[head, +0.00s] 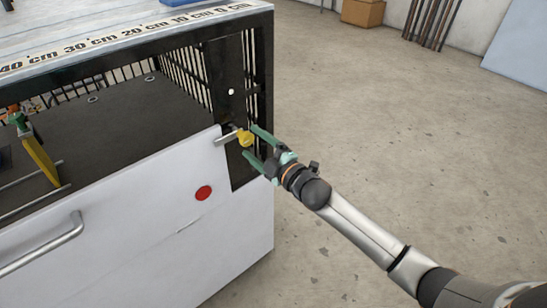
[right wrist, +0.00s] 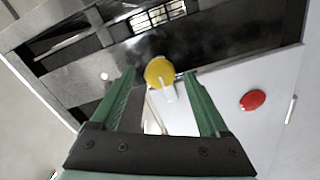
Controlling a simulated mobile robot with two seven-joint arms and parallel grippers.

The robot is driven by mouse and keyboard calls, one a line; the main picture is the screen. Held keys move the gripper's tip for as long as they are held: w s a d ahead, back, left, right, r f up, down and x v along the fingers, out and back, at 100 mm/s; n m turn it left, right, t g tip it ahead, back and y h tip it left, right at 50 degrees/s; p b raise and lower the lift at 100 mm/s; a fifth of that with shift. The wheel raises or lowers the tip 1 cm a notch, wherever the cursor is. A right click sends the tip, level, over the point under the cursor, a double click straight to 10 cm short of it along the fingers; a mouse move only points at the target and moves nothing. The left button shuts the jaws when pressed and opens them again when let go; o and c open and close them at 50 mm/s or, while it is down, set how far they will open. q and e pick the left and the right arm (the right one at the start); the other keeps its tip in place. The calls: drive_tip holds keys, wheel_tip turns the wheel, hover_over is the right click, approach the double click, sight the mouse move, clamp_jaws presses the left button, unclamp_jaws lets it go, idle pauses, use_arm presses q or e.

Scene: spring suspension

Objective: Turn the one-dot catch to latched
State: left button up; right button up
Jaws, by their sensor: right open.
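The one-dot catch has a round yellow knob (head: 246,138) and a pale metal bar (head: 224,138). It sits on a dark post (head: 226,75) at the right end of the white front panel (head: 165,205), below a single white dot (head: 231,92). The bar points left, near the panel's top corner. My right gripper (head: 251,141) is open, with its green fingers on either side of the knob. In the right wrist view the yellow knob (right wrist: 159,71) shows between the fingertips, and I cannot tell whether they touch it. My left gripper is not in view.
The panel carries a red disc (head: 203,193) and a bar handle (head: 42,245). A yellow plate (head: 40,155) with green and orange parts stands at the left on the dark deck (head: 125,110). A ruled top (head: 110,30) overhangs the deck. The floor (head: 410,130) at right is clear.

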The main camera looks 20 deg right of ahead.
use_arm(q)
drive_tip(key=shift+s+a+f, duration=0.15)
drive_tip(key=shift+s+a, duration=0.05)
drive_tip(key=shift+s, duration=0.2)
use_arm(e)
drive_tip(key=v, duration=0.9)
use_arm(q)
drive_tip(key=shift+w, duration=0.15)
use_arm(e)
drive_tip(key=shift+s, duration=0.1)
